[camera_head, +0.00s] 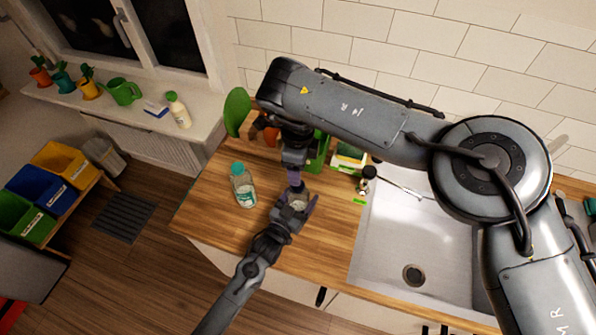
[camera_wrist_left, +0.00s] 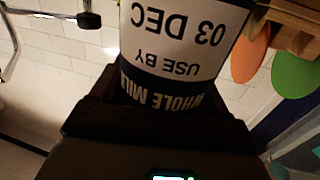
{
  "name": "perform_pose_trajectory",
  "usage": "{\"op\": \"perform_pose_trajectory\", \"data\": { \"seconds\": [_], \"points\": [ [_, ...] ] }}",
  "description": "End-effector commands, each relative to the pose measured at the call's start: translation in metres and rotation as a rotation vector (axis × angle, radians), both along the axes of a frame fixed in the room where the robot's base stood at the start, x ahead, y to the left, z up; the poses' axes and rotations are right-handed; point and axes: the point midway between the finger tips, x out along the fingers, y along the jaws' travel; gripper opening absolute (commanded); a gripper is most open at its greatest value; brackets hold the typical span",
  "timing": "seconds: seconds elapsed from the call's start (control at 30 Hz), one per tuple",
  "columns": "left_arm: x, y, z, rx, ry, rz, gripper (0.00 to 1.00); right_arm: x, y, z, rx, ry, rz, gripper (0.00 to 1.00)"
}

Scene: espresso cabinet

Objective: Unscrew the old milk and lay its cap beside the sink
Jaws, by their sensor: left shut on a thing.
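My left gripper (camera_head: 297,203) reaches in from the lower left over the wooden counter and is shut on a milk bottle (camera_head: 298,204). In the left wrist view the bottle (camera_wrist_left: 185,40) fills the jaws, its label upside down, reading "WHOLE MILK", "USE BY 03 DEC". In the head view most of the bottle is hidden by the grippers, and I cannot make out its cap. My right gripper (camera_head: 295,180) points down directly above the bottle's top. Its fingers are too small and covered to tell whether they are shut. The sink (camera_head: 375,262) is at the right.
A clear bottle with a teal cap (camera_head: 243,187) stands on the counter (camera_head: 215,215) left of the grippers. Another milk bottle (camera_head: 178,110) stands on the windowsill. Bare counter lies between my left gripper and the sink.

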Motion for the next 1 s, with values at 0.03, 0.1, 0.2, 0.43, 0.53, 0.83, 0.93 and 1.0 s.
{"op": "perform_pose_trajectory", "data": {
  "seconds": [0.03,0.1,0.2,0.43,0.53,0.83,0.93,1.0],
  "points": [
    [-0.0001,0.0,-0.0003,0.0,0.001,0.0,0.0,0.0001,0.0004,0.0,0.001,0.0,-0.081,0.6],
    [-0.0001,0.0,-0.0003,0.0,0.001,0.0,0.0,0.0001,0.0008,0.0001,0.003,0.0,-0.223,0.6],
    [0.0,0.0001,-0.0003,0.0,0.001,0.0,0.0,0.0002,0.0009,0.0,0.004,0.0,-0.45,0.6],
    [0.0,0.0001,-0.0003,0.0,0.001,0.0,0.0,0.0004,0.0019,0.0,0.008,0.0,-0.988,0.6],
    [-0.0001,0.0002,-0.0004,0.0,0.001,0.0,0.0,0.0007,0.002,0.0001,0.011,0.0,-1.222,0.6],
    [-0.0002,0.0001,-0.0004,0.0,0.001,0.0,0.0,0.001,0.0024,0.0003,0.016,0.002,-1.923,0.6],
    [-0.0001,0.0002,-0.0004,0.0,0.001,0.0,0.0,0.0009,0.0025,0.0001,0.016,0.004,-2.157,0.6],
    [-0.0001,0.0002,-0.0004,0.0,0.001,0.0,0.0,0.0008,0.0025,0.0001,0.017,0.005,-2.321,0.6]
  ]
}}
